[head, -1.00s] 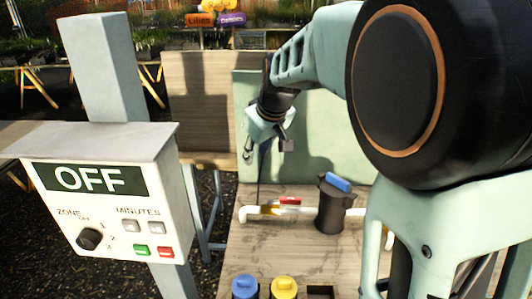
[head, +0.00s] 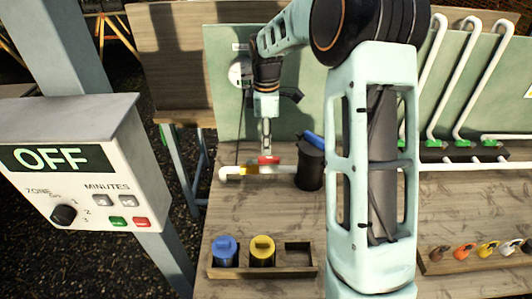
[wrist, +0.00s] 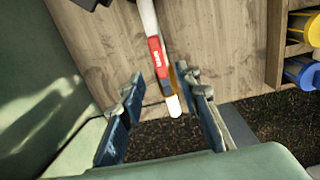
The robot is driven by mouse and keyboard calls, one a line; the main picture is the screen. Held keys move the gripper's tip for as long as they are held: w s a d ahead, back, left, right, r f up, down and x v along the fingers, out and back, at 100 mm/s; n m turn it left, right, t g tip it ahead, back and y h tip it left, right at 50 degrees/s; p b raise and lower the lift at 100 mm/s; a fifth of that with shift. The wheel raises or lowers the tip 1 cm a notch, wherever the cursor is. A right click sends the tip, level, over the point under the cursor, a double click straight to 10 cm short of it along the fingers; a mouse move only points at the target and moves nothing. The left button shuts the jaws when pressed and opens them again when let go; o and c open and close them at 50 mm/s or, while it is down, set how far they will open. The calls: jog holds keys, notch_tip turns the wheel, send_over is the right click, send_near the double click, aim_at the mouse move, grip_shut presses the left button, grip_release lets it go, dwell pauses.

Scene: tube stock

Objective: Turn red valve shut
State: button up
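The red valve handle (head: 268,159) sits on a white pipe (head: 231,173) on the wooden bench, with a yellow fitting to its left. In the wrist view the red handle (wrist: 158,57) lies roughly along the pipe. My gripper (head: 266,145) points down just above the handle in the head view. In the wrist view its two fingers (wrist: 163,88) are apart, with the pipe's white end showing between them and the handle just beyond the tips. Whether a finger touches the handle cannot be told.
A wooden rack (head: 224,272) at the front holds blue-topped and yellow-topped cylinders. A control box reading OFF (head: 90,160) stands at left. White pipes (head: 470,80) rise at right.

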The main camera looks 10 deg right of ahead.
aim_at(266, 158)
jog(key=shift+f, duration=2.8)
grip_shut()
